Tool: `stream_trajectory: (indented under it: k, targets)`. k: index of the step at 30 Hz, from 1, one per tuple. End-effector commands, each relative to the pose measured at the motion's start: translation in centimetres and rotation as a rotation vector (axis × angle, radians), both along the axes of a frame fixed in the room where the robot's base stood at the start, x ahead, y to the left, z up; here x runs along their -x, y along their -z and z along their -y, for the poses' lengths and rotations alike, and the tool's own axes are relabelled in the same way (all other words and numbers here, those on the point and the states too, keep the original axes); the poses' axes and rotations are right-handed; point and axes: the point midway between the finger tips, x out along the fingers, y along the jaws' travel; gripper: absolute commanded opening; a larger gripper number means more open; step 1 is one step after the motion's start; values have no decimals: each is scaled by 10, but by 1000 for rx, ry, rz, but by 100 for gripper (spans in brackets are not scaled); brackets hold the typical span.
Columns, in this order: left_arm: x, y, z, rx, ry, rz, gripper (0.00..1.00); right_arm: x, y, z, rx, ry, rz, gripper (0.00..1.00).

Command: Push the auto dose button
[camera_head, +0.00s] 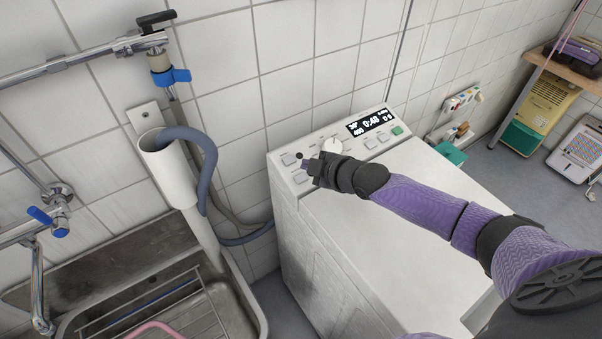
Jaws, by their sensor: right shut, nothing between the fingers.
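A white washing machine (395,238) stands against the tiled wall, its control panel along the back top edge. The panel carries a lit display (371,122), a round knob (332,146), a green button (397,130) and several pale buttons, such as one at the panel's left end (289,159). I cannot read which is the auto dose button. My right gripper (301,160) is shut and empty, its tip over the left part of the panel among the pale buttons. Whether it touches one I cannot tell; it hides part of the panel. My left gripper is not in view.
A metal sink (235,300) with a wire rack is at the lower left. A white standpipe (168,172) with a grey hose (210,155) and taps are on the wall. A shelf with a yellow unit (548,108) stands at the right. The machine's top is clear apart from my arm.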

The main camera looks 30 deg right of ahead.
Motion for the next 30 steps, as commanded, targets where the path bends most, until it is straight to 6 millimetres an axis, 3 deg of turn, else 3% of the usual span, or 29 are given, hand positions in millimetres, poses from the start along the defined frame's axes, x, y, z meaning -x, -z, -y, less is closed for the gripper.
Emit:
stream_trajectory:
  k: [30]
  targets:
    - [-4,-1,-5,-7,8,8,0,-1,-1,1,2,0,4,0]
